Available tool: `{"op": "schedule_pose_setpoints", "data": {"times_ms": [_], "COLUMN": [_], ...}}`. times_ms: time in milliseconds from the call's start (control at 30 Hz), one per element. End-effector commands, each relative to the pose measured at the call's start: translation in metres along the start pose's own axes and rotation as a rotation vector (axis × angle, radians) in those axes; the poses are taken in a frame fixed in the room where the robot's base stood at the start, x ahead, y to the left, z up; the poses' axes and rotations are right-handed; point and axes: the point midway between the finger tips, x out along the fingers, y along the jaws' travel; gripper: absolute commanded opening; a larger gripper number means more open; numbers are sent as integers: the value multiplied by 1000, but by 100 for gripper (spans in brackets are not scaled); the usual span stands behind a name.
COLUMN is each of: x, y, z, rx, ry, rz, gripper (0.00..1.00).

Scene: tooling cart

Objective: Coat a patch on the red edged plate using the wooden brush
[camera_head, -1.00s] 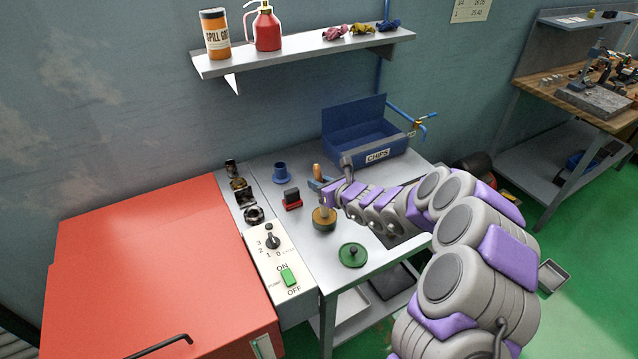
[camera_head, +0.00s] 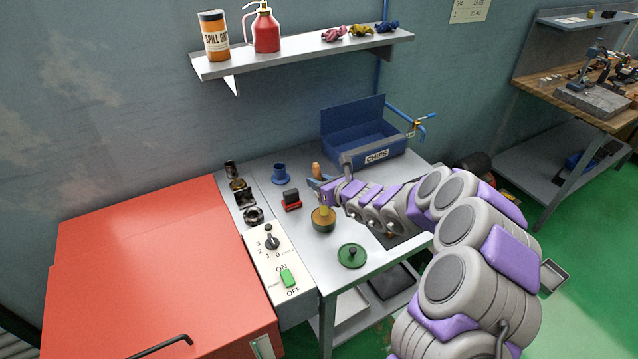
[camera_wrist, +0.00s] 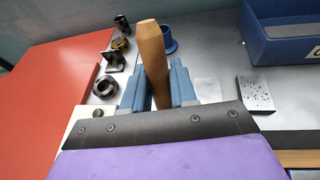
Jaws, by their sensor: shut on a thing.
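My gripper (camera_head: 322,185) is shut on the wooden brush (camera_head: 316,170). In the wrist view the brush handle (camera_wrist: 153,62) stands up between my blue fingers (camera_wrist: 155,88); its bristle end is hidden there. The red edged plate cannot be made out for certain; my arm covers part of the table. A grey speckled plate (camera_wrist: 255,97) lies to the right of my gripper in the wrist view.
A green knobbed lid (camera_head: 352,257) lies in front of the pot. A red and black block (camera_head: 292,201) and a blue flanged cup (camera_head: 280,173) stand left. A blue chip bin (camera_head: 354,142) is behind. A switch panel (camera_head: 276,262) borders the table's left.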

Motion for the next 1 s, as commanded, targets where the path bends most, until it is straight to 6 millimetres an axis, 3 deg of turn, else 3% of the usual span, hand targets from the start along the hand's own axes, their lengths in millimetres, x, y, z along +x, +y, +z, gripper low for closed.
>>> {"op": "schedule_pose_setpoints", "data": {"times_ms": [700,1000], "x": [-17,-18], "y": [3,3], "z": [51,54], "rx": [-2,-1], "ry": [-2,-1], "rz": [1,0], "gripper": [0,0]}}
